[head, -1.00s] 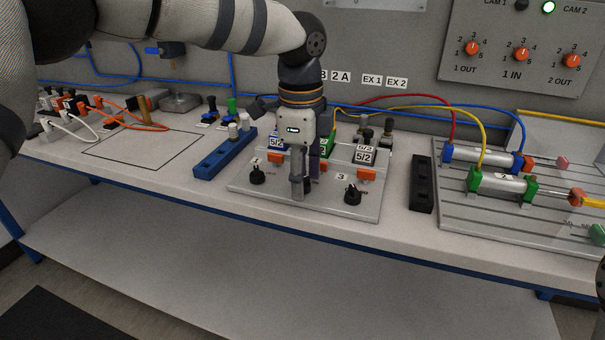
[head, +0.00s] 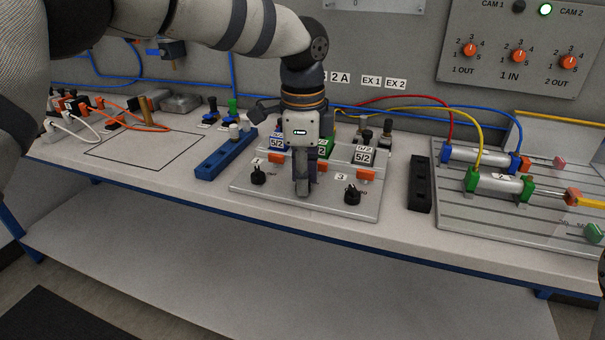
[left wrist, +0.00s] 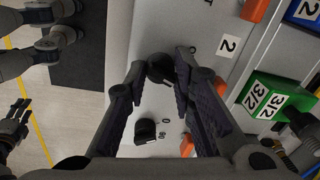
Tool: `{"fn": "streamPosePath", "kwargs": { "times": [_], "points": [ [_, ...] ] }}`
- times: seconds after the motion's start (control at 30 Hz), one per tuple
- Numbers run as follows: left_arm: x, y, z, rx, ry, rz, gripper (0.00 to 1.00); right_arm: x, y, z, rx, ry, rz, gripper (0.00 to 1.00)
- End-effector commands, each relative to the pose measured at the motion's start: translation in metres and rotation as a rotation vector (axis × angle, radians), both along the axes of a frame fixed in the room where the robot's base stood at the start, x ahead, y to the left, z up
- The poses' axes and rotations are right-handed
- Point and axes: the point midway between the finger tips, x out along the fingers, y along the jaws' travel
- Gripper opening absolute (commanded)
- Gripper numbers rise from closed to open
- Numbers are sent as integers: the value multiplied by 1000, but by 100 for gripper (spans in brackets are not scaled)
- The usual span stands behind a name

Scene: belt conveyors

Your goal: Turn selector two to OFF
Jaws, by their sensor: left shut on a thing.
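A grey panel (head: 318,207) on the bench carries black selector knobs. Selector one's knob (head: 258,175) is left of my left gripper (head: 302,190), and selector three's knob (head: 352,194) is right of it. My left gripper points down at the middle place and hides selector two in the head view. In the left wrist view, its fingers are shut on selector two's black knob (left wrist: 160,68), near the "2" label (left wrist: 228,46).
Valve blocks marked 5/2 (head: 363,156) and orange parts stand behind the knobs. A blue rail (head: 222,156) lies left of the panel and a black rail (head: 420,185) right of it. Cylinders with hoses stand farther right. The bench in front is clear.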

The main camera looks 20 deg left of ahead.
Motion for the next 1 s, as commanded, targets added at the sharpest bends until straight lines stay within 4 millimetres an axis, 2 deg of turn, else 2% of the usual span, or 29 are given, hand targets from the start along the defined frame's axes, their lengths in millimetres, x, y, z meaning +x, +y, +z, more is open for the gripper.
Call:
{"fn": "streamPosePath", "kwargs": {
  "times": [0.2, 0.6, 1.0],
  "points": [
    [-1, 0, 3, 4, -4, 194, 0, 9, 0, 9, 0, -34, 0, 40],
    [0, 0, 0, 2, -1, 563, 0, 14, 0, 13, 0, -53, 0, 40],
    [0, 0, -1, 3, 1, 818, 0, 15, 0, 13, 0, -54, 0, 40]
  ]
}}
